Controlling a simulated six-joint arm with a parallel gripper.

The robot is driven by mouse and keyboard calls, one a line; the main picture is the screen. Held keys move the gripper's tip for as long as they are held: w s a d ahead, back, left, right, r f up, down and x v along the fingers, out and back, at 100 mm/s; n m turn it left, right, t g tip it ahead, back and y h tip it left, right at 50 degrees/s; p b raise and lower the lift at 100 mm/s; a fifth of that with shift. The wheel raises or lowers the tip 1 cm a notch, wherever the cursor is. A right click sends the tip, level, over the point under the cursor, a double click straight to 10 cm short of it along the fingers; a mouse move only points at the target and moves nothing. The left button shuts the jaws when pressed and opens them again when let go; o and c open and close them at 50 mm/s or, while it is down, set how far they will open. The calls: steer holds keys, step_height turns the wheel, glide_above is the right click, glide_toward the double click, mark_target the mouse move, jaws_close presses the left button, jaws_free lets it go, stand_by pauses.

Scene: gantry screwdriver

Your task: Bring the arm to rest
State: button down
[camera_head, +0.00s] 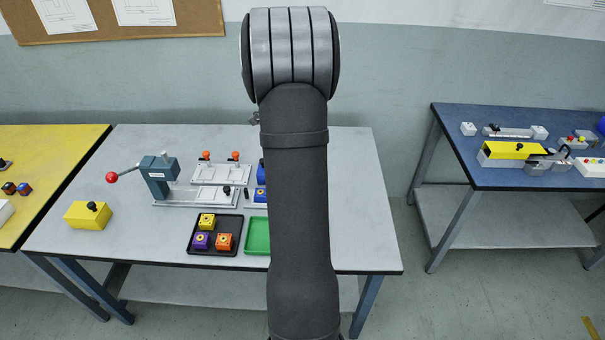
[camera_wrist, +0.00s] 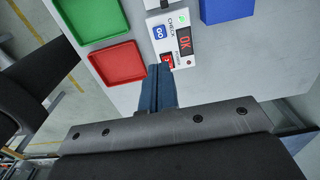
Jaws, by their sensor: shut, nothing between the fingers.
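My gripper (camera_wrist: 161,70) shows in the wrist view with its dark blue fingers closed together and nothing between them. Its tips point at the white check box (camera_wrist: 185,62), right beside the red power switch (camera_wrist: 168,61). I cannot tell whether they touch it. The box has a blue GO button (camera_wrist: 159,32) and a lit red display (camera_wrist: 185,42) that seems to read OK. In the head view my dark arm (camera_head: 297,200) stretches across the grey table (camera_head: 355,190) and hides the gripper and the box.
A green tray (camera_wrist: 92,17) and a red tray (camera_wrist: 117,64) lie beside the box. A blue block (camera_wrist: 226,9) stands across from them. A black tray (camera_head: 229,248) of coloured cubes, a teal press (camera_head: 159,175) and a yellow block (camera_head: 82,216) stand left. The table's right side looks clear.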

step_height(320, 180, down, 6)
step_height(320, 180, up, 7)
steer(key=n+t, duration=0.1)
steer(key=shift+w+a+n, duration=0.25)
steer(key=shift+a+n, duration=0.05)
stand_by(0.4)
steer(key=shift+r, duration=0.1)
